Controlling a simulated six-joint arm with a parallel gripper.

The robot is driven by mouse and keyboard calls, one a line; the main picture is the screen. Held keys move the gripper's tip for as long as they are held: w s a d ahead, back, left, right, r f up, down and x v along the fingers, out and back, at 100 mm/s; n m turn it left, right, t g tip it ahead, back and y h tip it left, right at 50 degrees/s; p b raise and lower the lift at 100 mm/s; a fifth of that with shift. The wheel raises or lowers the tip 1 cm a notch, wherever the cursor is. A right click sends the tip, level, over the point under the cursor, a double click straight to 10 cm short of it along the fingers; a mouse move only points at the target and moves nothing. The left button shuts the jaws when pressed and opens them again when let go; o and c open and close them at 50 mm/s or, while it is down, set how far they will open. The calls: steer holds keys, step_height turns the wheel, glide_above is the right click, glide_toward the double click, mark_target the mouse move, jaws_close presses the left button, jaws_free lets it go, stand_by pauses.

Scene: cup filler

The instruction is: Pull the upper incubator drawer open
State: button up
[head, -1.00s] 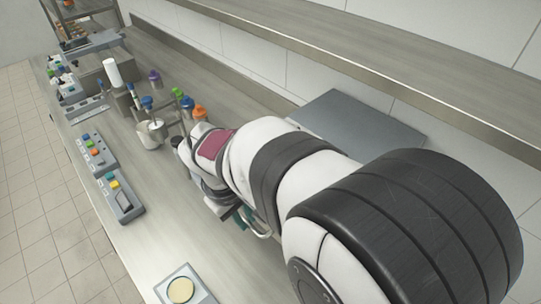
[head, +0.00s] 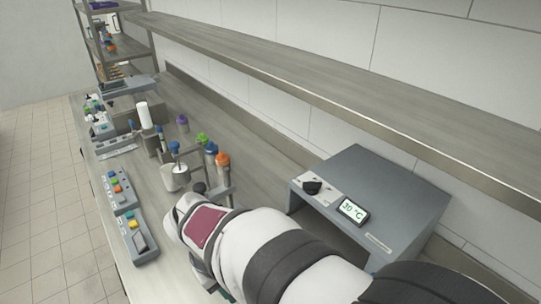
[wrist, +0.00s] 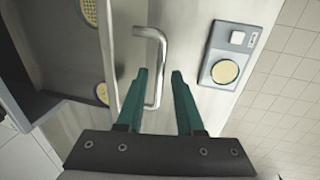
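The grey incubator (head: 375,185) stands at the right under the shelf in the head view, with a black knob and a 30 °C display on top. My arm hides most of its front. In the wrist view, a U-shaped metal handle (wrist: 161,70) stands out from a pale front edge. Left of that edge is a dark tray (wrist: 62,45) holding yellow dishes, so a drawer appears drawn out; I cannot tell which. My gripper (wrist: 160,72) is open, its green fingers on either side of the handle bar, the left one very near it. No grip shows.
In the head view, a white cup (head: 174,177), several colored-cap bottles and button boxes (head: 120,190) stand left. A long shelf (head: 330,90) hangs above.

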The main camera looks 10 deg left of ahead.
steer(key=shift+o, duration=0.2)
step_height(320, 180, up, 16)
steer(key=s+a, duration=0.2)
steer(key=shift+s+f, duration=0.15)
steer(key=shift+f, duration=0.1)
steer(key=s+d+f+m+g+y, duration=0.1)
steer(key=s+d+f+m, duration=0.5)
steer(key=d, duration=0.3)
steer(key=s+d+f+m+y, duration=0.2)
steer(key=s+d+f+m, duration=0.3)
steer(key=s+d+m, duration=0.2)
steer(key=shift+d+f+m+g, duration=0.4)
steer(key=shift+d+m, duration=0.4)
steer(key=shift+d, duration=0.45)
